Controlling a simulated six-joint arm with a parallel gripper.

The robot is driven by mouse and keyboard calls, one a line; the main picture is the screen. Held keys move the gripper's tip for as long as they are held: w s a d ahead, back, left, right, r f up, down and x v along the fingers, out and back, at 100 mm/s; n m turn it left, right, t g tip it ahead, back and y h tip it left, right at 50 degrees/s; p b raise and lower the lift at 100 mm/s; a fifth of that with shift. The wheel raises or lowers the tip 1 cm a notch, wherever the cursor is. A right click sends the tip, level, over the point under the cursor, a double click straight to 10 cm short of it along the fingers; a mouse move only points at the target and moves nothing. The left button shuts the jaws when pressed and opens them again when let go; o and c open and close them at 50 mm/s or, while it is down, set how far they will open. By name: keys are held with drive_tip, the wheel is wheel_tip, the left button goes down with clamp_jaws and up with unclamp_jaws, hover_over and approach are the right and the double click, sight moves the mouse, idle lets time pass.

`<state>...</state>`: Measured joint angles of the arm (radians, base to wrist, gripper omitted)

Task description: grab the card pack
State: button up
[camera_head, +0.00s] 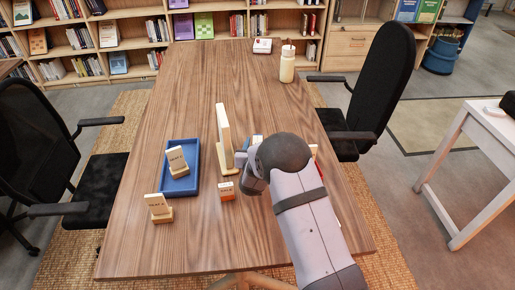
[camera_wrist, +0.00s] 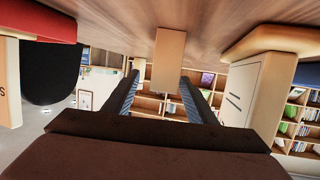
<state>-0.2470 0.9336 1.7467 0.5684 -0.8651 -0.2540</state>
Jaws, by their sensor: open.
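My gripper (camera_wrist: 158,78) is open in the wrist view, with one dark finger on each side of a plain tan block (camera_wrist: 168,58). The block stands on the table, which is at the top of this upside-down view. I see no contact with the fingers. In the head view my arm hides the fingertips and this block. A small orange-and-cream box (camera_head: 226,191) stands on the table left of my wrist; its print is too small to read. I cannot tell which item is the card pack.
A tall wooden panel (camera_head: 223,138) stands left of my gripper, also in the wrist view (camera_wrist: 243,92). A red-and-cream item (camera_wrist: 38,22) is on the other side. A blue tray (camera_head: 193,150) holds a sign (camera_head: 177,161); another sign (camera_head: 158,208) stands in front. The far tabletop is mostly clear.

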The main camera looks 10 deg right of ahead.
drive_tip(key=shift+a+p+x, duration=0.15)
drive_tip(key=shift+p+x, duration=0.15)
drive_tip(key=shift+x, duration=1)
drive_tip(key=shift+a+p+x, duration=0.1)
drive_tip(key=shift+p+x, duration=0.2)
drive_tip(key=shift+x, duration=0.95)
drive_tip(key=shift+f, duration=0.15)
drive_tip(key=c, duration=1.2)
